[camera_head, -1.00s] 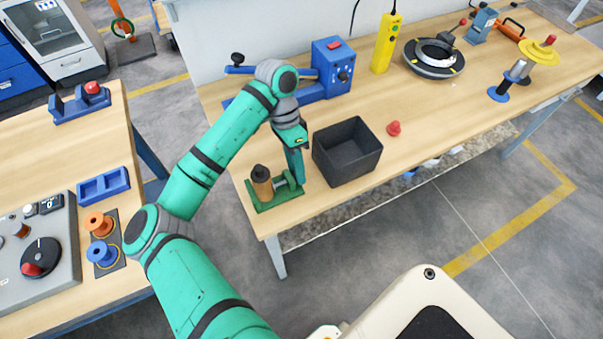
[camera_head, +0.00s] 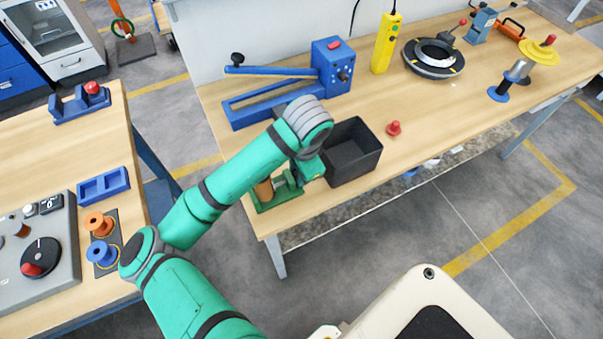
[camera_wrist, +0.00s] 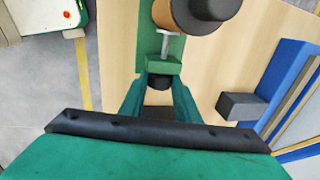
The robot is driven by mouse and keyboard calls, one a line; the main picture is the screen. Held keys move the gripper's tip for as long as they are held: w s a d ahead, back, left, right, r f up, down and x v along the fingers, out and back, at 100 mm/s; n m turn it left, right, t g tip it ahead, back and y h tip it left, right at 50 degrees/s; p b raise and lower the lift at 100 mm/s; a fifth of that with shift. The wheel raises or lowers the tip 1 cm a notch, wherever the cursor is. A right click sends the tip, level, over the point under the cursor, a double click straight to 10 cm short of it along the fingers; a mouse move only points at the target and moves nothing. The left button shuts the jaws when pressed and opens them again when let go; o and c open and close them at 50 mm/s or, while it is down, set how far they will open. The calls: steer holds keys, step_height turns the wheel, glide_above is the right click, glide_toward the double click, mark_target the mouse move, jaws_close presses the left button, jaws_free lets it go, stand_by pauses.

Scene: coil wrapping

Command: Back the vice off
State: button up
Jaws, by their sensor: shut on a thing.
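The vice is a small green fixture (camera_head: 266,206) at the front left corner of the bench. It holds an upright copper-coloured cylinder (camera_head: 264,189), partly behind my arm. In the wrist view the cylinder (camera_wrist: 177,17) has a dark top, and a metal screw (camera_wrist: 165,43) runs from it through a green block (camera_wrist: 163,66). My gripper (camera_wrist: 158,96) is at the screw's outer end, its two green fingers either side of a dark knob (camera_wrist: 158,82), shut on it. In the head view my wrist hides most of the fingers and the knob.
A black open bin (camera_head: 354,168) stands close to the right of my gripper. A blue lever press (camera_head: 333,70) is behind. A red knob-like piece (camera_head: 393,128) lies right of the bin. The bench's front edge is close to the vice.

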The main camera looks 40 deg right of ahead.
steer(key=shift+s+t, duration=0.2)
steer(key=shift+t, duration=0.4)
steer(key=shift+a, duration=0.1)
steer(key=shift+s+a+f+t+h, duration=0.15)
steer(key=shift+t+h, duration=0.1)
steer(key=shift+t, duration=0.6)
steer(key=shift+s+d+f+t+h, duration=0.15)
steer(key=shift+t+h, duration=0.1)
steer(key=shift+t, duration=0.6)
steer(key=shift+a, duration=0.1)
steer(key=o, duration=0.6)
steer(key=shift+w+r+g+y, duration=0.15)
steer(key=shift+w+g+y, duration=0.05)
steer(key=shift+g, duration=0.7)
steer(key=shift+w+r+g+y, duration=0.1)
steer(key=shift+w+g+y, duration=0.1)
steer(key=shift+g, duration=0.7)
